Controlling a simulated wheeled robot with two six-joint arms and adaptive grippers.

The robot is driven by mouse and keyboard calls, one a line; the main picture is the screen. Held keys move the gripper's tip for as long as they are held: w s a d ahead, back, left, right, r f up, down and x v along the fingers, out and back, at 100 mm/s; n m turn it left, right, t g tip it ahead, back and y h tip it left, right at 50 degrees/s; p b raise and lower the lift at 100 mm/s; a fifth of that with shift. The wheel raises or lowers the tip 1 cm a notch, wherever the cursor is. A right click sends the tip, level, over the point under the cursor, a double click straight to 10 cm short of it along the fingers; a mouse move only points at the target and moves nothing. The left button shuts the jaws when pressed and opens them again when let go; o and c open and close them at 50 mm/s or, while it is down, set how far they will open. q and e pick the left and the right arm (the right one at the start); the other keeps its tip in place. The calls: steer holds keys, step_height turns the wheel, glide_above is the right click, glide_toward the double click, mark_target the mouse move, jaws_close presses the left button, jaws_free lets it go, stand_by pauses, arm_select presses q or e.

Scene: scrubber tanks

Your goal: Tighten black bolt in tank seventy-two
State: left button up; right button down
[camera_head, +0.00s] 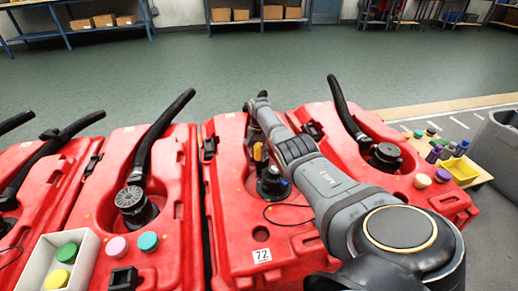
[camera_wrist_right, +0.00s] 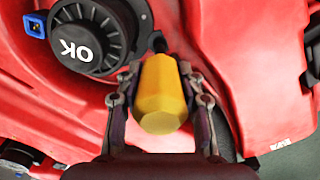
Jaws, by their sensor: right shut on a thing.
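Tank seventy-two (camera_head: 228,215) is a red tank in the middle of the head view, with a white 72 label (camera_head: 262,255) on its front. My right gripper (camera_head: 259,150) is over it, pointing down beside the black round cap (camera_head: 272,187). In the right wrist view, the right gripper (camera_wrist_right: 158,75) is shut on a yellow faceted tool handle (camera_wrist_right: 163,100). A small dark part (camera_wrist_right: 159,43) shows at the handle's far end, close to the black cap marked OK (camera_wrist_right: 88,40). I cannot tell whether it is the bolt or the tool's tip. My left gripper is out of view.
Other red tanks with black hoses stand on both sides. A white tray (camera_head: 38,262) with green and yellow caps is at the lower left. A yellow bin (camera_head: 460,170) and several coloured caps are at the right, by a grey bin (camera_head: 497,150). Open floor lies behind.

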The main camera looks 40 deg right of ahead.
mark_target(259, 144)
steer(key=shift+s+f, duration=0.1)
steer(key=shift+f, duration=0.15)
stand_by(1.1)
steer(key=shift+r, duration=0.1)
step_height(259, 144, up, 5)
steer(key=p, duration=0.5)
